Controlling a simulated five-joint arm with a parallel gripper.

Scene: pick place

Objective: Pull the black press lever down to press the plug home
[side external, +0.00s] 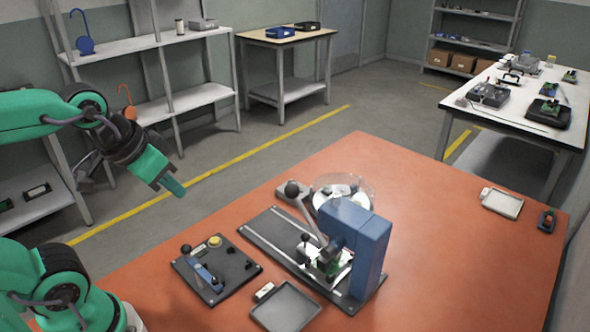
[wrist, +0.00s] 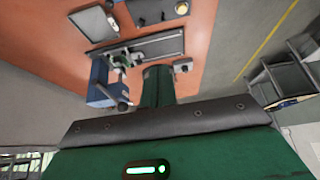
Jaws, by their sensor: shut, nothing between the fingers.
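The blue press (side external: 356,245) stands on a dark base plate (side external: 262,238) on the orange table. Its lever, a grey rod with a black ball knob (side external: 292,188), points up and to the left. The plug under the press is too small to make out; something green and white sits there. My gripper (side external: 179,191) is shut and empty, in the air to the left of the press, well apart from the lever. In the wrist view the press (wrist: 98,80) and the black knob (wrist: 122,105) show beyond my green fingers (wrist: 157,85).
A black fixture board (side external: 232,274) with a yellow button lies left of the press. A grey tray (side external: 285,307) is in front. A round clear-rimmed dish (side external: 362,190) stands behind the lever. A small pale tray (side external: 502,203) lies far right. The table's right half is mostly clear.

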